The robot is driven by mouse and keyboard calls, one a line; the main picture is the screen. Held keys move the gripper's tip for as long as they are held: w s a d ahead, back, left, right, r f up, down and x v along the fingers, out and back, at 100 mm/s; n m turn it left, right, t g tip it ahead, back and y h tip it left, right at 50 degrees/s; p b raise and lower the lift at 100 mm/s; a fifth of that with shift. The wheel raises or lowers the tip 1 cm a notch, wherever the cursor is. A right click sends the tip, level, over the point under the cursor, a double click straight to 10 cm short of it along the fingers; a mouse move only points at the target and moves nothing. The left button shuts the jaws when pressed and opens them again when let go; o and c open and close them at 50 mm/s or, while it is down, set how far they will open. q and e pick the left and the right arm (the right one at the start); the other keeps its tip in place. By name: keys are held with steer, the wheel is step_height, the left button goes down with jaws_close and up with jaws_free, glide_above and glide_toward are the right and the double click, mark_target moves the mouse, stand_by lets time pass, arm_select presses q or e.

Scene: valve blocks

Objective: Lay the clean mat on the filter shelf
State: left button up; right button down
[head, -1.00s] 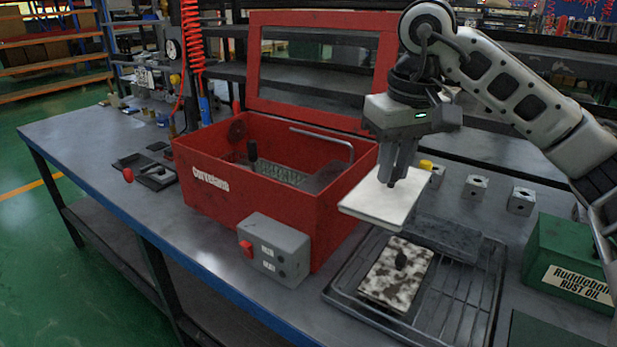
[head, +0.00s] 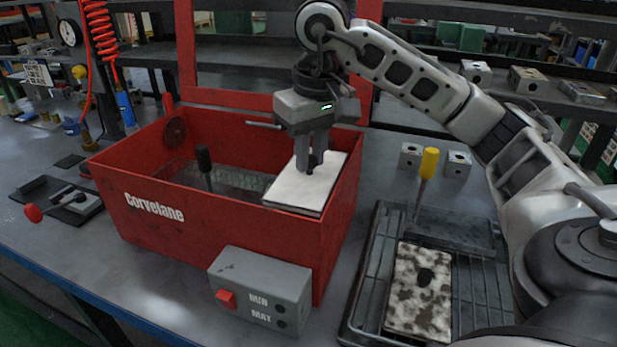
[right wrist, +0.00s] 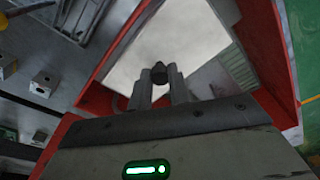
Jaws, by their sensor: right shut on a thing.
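The clean mat (head: 300,187) is a white square pad with a dark knob in its middle. My right gripper (head: 311,165) is shut on that knob and holds the mat over the right end of the red washer box (head: 150,212). In the right wrist view the mat (right wrist: 165,40) shows between the red walls, with the fingers (right wrist: 162,82) on its knob. The filter shelf cannot be clearly told; a pale ribbed surface (right wrist: 212,78) shows beside the mat inside the box. A stained mat (head: 419,290) with a dark knob lies on the tray. My left gripper is not in view.
The wire-racked tray (head: 371,297) lies right of the box. A grey switch box (head: 258,287) with a red knob stands in front. A black upright handle (head: 204,160) rises inside the box. A yellow-handled tool (head: 429,163) and metal blocks (head: 458,164) stand behind the tray.

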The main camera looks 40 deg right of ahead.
mark_target(311, 159)
steer(key=shift+f, duration=1.75)
steer(key=shift+f, duration=0.1)
steer(key=c, duration=1.7)
jaws_free()
steer(key=shift+f+b, duration=0.1)
steer(key=shift+b, duration=0.2)
steer(key=shift+c, duration=0.2)
steer(key=o, duration=0.4)
